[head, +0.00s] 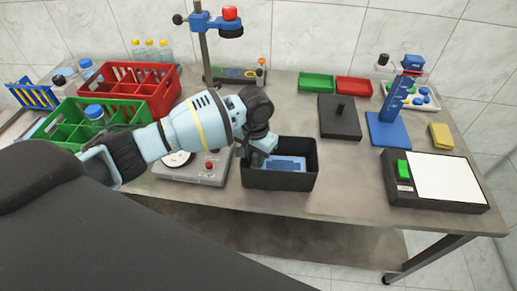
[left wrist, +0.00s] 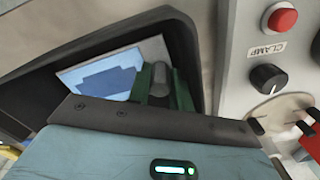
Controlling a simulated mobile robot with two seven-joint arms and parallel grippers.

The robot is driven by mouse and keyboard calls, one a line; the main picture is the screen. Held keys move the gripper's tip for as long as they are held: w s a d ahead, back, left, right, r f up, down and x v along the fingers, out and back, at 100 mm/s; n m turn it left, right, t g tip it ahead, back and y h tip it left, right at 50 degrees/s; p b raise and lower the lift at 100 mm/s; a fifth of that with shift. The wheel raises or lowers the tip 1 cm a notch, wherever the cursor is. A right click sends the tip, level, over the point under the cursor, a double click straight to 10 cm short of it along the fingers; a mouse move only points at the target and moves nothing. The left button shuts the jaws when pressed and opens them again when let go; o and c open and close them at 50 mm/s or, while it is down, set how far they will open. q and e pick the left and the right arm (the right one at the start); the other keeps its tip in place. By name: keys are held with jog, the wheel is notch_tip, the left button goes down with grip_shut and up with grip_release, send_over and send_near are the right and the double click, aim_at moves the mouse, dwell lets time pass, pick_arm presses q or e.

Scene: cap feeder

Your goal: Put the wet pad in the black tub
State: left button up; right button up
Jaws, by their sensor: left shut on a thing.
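The black tub (head: 280,183) stands at the table's front edge in the middle of the head view. A pale sheet with a blue shape (head: 286,164) lies inside it. My left gripper (head: 258,150) reaches in over the tub's back left side, pointing down. My right gripper is not in view.
A grey clamp device (head: 205,176) with a red button stands close left of the tub. Red (head: 165,98) and green (head: 72,137) crates are further left. A black plate with a knob (head: 339,118) is behind right. Table to the tub's right is clear.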

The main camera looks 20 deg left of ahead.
pick_arm(q)
jog(key=shift+f, duration=1.05)
jog(key=o, duration=1.4)
